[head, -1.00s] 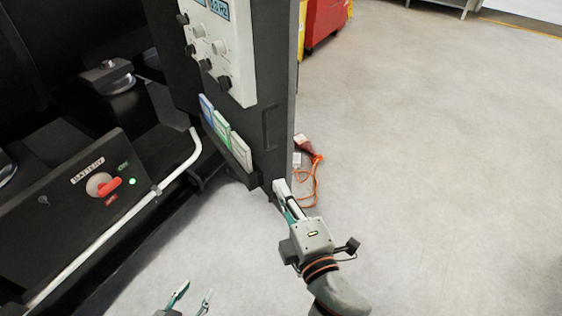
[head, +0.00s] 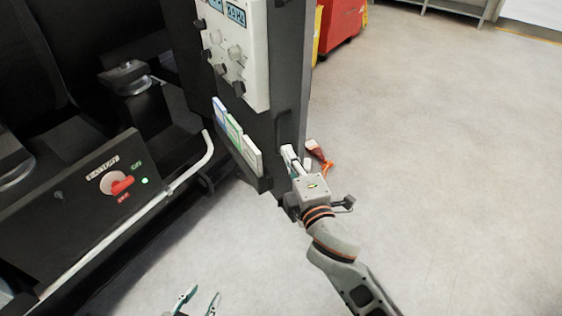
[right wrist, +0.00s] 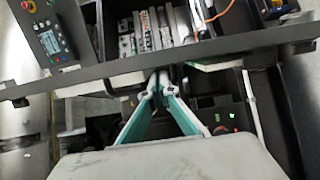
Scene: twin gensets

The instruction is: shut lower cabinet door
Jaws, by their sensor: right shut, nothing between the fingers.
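In the right wrist view the door (right wrist: 100,72) crosses as a dark bar, seen nearly edge-on. My right gripper (head: 290,152) is at the lower part of the door, near its free edge. In the right wrist view its fingertips (right wrist: 158,78) are together with nothing between them, close against the bar; I cannot tell whether they touch. My left gripper (head: 201,297) is open and empty at the bottom of the head view.
A genset with a battery switch panel (head: 110,180) and a pale rail (head: 120,235) stands at left. A red cabinet (head: 342,22) stands farther back. The floor at right (head: 450,160) is clear.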

